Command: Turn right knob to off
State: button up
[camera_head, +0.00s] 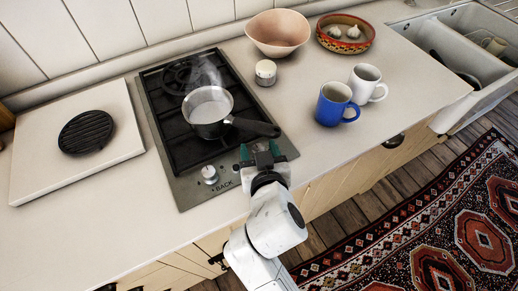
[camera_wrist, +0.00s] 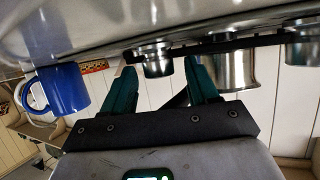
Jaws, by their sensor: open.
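The gas hob (camera_head: 185,190) is set in the counter, with a steaming saucepan (camera_head: 209,108) on it. The left knob (camera_head: 210,174) shows at the hob's front edge beside the word BACK. The right knob is hidden behind my gripper (camera_head: 262,152) in the head view. In the upside-down wrist view, the silver right knob (camera_wrist: 153,57) lies at the opening between the two green fingers of my gripper (camera_wrist: 161,68). My gripper is open; I cannot tell whether the fingers touch the knob. The left knob (camera_wrist: 302,50) is at the right edge there.
The saucepan's black handle (camera_head: 256,127) juts just above my gripper. A blue mug (camera_head: 333,104) and a white mug (camera_head: 366,82) stand to the right. A small jar (camera_head: 265,72) and a pink bowl (camera_head: 278,32) are behind. The counter left of the hob's front is clear.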

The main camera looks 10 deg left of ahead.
jog(key=b+v, duration=0.1)
jog(key=v, duration=0.9)
jog(key=shift+s+d+r, duration=0.1)
jog(key=shift+s+r, duration=0.05)
jog(key=shift+s, duration=0.1)
